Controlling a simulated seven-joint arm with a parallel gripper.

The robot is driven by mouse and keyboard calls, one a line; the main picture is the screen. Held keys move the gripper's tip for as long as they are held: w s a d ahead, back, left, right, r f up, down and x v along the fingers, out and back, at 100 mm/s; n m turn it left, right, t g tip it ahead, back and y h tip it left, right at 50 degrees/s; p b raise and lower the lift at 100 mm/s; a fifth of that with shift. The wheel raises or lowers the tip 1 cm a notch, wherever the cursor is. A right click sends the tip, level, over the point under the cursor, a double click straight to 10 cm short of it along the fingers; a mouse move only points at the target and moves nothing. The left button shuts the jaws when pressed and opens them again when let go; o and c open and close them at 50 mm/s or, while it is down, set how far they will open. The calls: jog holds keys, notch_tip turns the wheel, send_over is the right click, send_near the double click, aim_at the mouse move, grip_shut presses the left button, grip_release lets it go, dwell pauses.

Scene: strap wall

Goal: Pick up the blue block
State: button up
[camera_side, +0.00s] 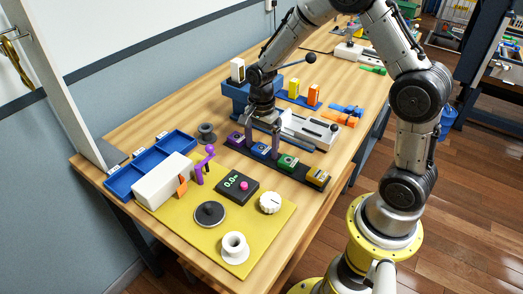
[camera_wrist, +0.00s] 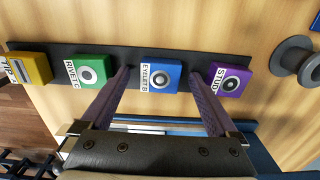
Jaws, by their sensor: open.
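The blue block (camera_wrist: 160,77), labelled "EYELET B" with a ring on its face, sits in a row on a dark strip (camera_wrist: 50,50) in the wrist view. In the side view the blue block (camera_side: 261,151) is partly hidden by a finger. My gripper (camera_wrist: 161,80) is open, pointing down, with one purple finger on each side of the blue block. Gaps show between the block and the fingertips in the wrist view. In the side view my gripper (camera_side: 262,147) is low over the strip; its exact height is unclear.
A purple "STUD" block (camera_wrist: 231,81) and a green block (camera_wrist: 92,74) flank the blue one closely. A yellow block (camera_wrist: 29,68) is at the strip's end. A grey spool (camera_side: 207,133), a yellow mat (camera_side: 240,243) and a white fixture (camera_side: 310,129) are nearby.

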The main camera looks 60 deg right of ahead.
grip_shut()
dwell(0.4)
jog(key=shift+r, duration=0.2)
